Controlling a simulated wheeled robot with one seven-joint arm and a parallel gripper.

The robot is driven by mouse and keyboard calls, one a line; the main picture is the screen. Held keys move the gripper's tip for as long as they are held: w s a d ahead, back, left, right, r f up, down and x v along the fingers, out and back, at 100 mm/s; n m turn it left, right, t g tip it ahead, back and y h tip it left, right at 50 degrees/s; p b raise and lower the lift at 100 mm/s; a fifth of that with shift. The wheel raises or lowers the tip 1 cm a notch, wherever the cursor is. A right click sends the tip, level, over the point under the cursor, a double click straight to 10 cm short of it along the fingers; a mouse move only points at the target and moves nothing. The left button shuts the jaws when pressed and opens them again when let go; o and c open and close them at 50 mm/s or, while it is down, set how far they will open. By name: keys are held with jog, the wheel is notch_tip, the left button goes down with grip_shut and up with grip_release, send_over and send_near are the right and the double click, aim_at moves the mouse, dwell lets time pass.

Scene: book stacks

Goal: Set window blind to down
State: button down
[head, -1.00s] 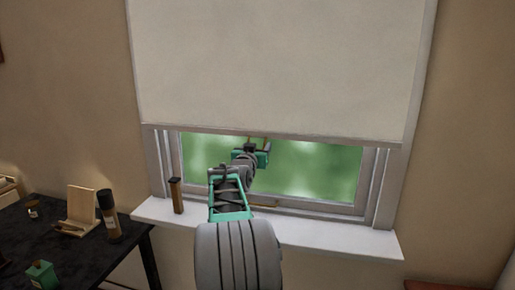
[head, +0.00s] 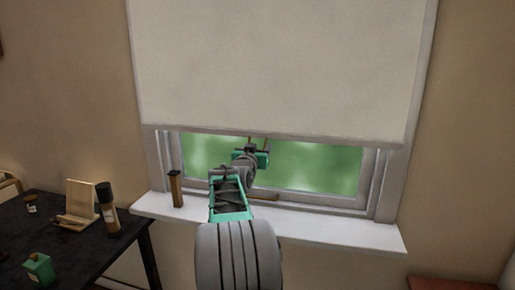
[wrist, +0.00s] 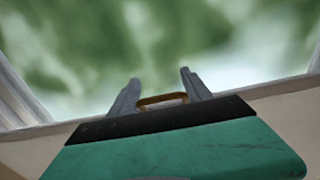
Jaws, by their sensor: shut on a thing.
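The window blind (head: 270,70) is a pale roller blind covering most of the window, with its hem (head: 330,140) above a strip of bare glass. A small brown pull handle (head: 267,143) hangs at the middle of the hem. My gripper (head: 258,150) is at this handle, just below the hem. In the wrist view the orange-brown loop (wrist: 162,99) shows between the two grey fingers, and the gripper is shut on it. The gripper's teal body hides part of the loop.
The white sill (head: 330,232) lies below, with a narrow brown-and-black object (head: 176,188) standing at its left. A tan handle (head: 264,198) sits on the lower window frame. A dark table (head: 95,245) with small items stands at left.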

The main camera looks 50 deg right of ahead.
jog(key=f+b, duration=0.9)
jog(key=f, duration=0.2)
jog(key=f+b, duration=0.8)
jog(key=f, duration=0.3)
jog(key=shift+s+d+f+b, duration=0.1)
jog(key=shift+s+f+b, duration=0.1)
jog(key=shift+f+b, duration=0.2)
jog(key=shift+r, duration=0.1)
jog(key=c, duration=0.8)
grip_release()
jog(key=shift+s+r, duration=0.1)
jog(key=shift+s, duration=0.05)
jog(key=shift+o, duration=0.2)
jog(key=shift+w, duration=0.25)
jog(key=shift+s+a, duration=0.1)
jog(key=shift+a, duration=0.35)
jog(key=v, duration=0.7)
jog(key=shift+s+p, duration=0.15)
jog(key=shift+p, duration=0.2)
